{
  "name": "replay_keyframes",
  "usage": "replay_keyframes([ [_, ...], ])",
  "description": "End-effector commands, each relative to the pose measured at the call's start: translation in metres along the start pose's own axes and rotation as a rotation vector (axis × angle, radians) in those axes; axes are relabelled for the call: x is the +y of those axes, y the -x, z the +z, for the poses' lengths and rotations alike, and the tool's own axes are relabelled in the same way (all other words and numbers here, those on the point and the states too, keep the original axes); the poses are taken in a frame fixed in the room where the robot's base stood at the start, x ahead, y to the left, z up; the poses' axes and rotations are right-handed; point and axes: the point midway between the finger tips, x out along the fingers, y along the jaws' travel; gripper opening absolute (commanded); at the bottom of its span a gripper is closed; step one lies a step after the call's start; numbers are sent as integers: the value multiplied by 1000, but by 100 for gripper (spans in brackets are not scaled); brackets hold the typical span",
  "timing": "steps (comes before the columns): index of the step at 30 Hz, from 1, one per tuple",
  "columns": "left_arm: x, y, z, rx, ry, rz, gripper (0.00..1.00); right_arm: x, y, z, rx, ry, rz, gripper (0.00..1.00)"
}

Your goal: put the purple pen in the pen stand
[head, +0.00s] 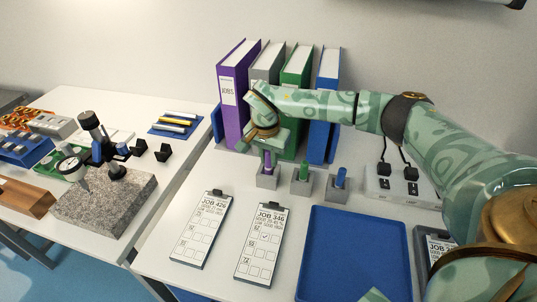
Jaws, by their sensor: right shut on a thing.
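My right gripper (267,150) reaches in from the right, points down, and is shut on the purple pen (267,161). The pen is upright, with its top hidden by the fingers. Its lower end is at the left grey pen stand (267,181); I cannot tell how deep it sits in the hole. My left gripper is not in view.
Purple, grey, green and blue binders (237,95) stand close behind the gripper. Two job clipboards (201,232) and an empty blue tray (352,255) lie in front. A switch box (395,185) is at right. A side table holds a granite block (105,200) with a dial gauge.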

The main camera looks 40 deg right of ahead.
Motion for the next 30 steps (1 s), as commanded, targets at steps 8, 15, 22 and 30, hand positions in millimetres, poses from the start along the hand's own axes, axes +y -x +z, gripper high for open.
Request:
replay_keyframes([
  [8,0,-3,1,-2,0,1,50,0,-9,1,0,0,0,0],
  [15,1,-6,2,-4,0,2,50,0,-16,2,0,0,1,0],
  [22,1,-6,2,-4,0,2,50,0,-18,2,0,0,0,44],
  [30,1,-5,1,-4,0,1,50,0,-15,2,1,0,-1,44],
])
